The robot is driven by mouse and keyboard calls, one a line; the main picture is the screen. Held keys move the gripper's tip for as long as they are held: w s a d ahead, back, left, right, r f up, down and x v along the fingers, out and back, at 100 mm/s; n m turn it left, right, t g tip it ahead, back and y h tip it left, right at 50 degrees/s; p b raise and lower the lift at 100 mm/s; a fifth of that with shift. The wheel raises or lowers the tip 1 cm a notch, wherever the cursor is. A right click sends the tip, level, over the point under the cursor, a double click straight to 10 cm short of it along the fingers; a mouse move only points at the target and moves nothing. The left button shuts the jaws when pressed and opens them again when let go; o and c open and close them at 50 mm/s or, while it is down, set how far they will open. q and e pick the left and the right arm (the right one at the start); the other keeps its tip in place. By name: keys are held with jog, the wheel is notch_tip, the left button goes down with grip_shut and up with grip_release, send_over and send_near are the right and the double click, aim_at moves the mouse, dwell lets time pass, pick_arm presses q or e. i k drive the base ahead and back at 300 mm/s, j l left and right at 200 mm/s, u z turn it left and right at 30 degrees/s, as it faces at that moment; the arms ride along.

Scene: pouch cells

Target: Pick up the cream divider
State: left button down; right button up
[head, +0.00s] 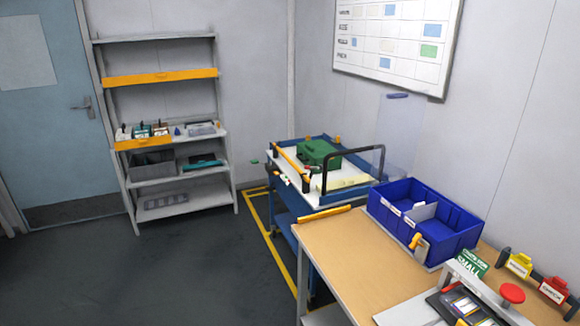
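A flat cream piece (346,181), which looks like the cream divider, lies on the white top of the blue cart (285,192), in front of and to the right of a green case (318,152). The cart's black handle partly crosses it. A separate whitish divider (421,213) stands inside the blue bin (463,243) on the wooden table. Neither of my grippers is in view.
The wooden table (350,262) has bare surface at its front left. A station with a red button (512,293) and yellow and red tags stands at the right. A grey shelf (165,205) with several items stands at the back left. Open dark floor (180,270) lies between.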

aim_at(420, 212)
jog(key=k, duration=0.8)
jog(key=k+z, duration=0.15)
jog(key=z, duration=0.3)
jog(key=k+l+z, duration=0.1)
jog(key=z, duration=0.35)
jog(key=k+l+z, duration=0.1)
jog(key=z, duration=0.35)
jog(key=i+j+z, duration=0.1)
jog(key=j+z, duration=0.2)
jog(key=z, duration=0.15)
jog(key=j+z, duration=0.35)
jog(key=z, duration=0.15)
jog(key=j+z, duration=0.45)
jog(key=j, duration=1.7)
jog(key=k+j, duration=0.15)
jog(key=j, duration=3.25)
jog(key=k+j, duration=0.15)
jog(key=j, duration=1.5)
jog(key=k+l, duration=0.15)
jog(key=l, duration=0.25)
jog(key=k+l, duration=0.15)
jog(key=l, duration=0.2)
jog(key=k+l, duration=0.15)
jog(key=l, duration=0.25)
jog(key=k+l, duration=0.15)
jog(key=l, duration=0.2)
